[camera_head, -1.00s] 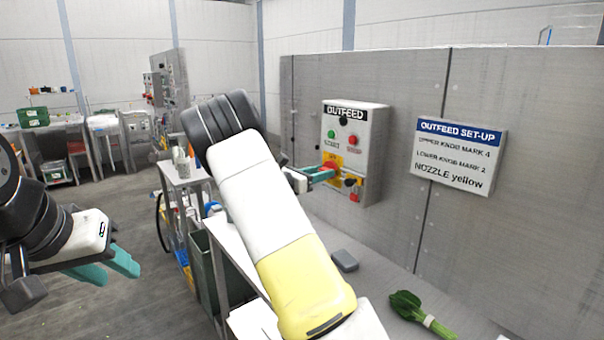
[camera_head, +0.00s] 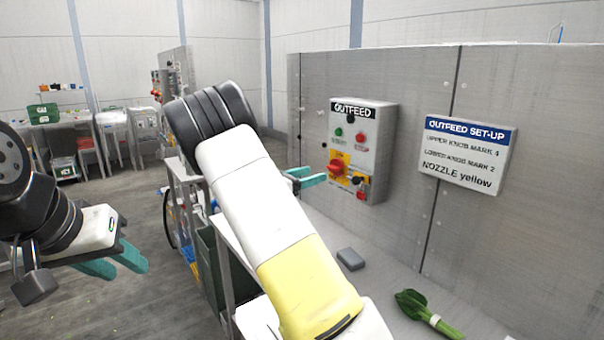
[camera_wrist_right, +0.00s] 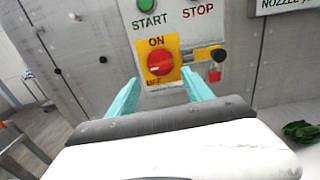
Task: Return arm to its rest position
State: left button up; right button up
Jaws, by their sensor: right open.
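My right arm (camera_head: 262,215) reaches across the middle of the head view. Its gripper (camera_head: 312,178) has teal fingers and is just left of the OUTFEED control box (camera_head: 378,135). In the right wrist view the right gripper (camera_wrist_right: 162,95) is open and empty, its two fingers apart below the red ON/OFF knob (camera_wrist_right: 159,62) on its yellow plate. The knob also shows in the head view (camera_head: 337,166), clear of the fingers. My left gripper (camera_head: 120,262) is at the left over the floor, with teal fingers apart and nothing between them.
A sign (camera_head: 467,155) hangs on the grey panel right of the box. A padlock (camera_wrist_right: 215,72) hangs beside the knob. A leafy green bunch (camera_head: 428,314) and a grey block (camera_head: 350,259) lie on the bench. A dark green bin (camera_head: 212,270) stands below my right arm.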

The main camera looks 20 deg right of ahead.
jog(key=shift+s+a, duration=0.15)
jog(key=shift+a, duration=0.15)
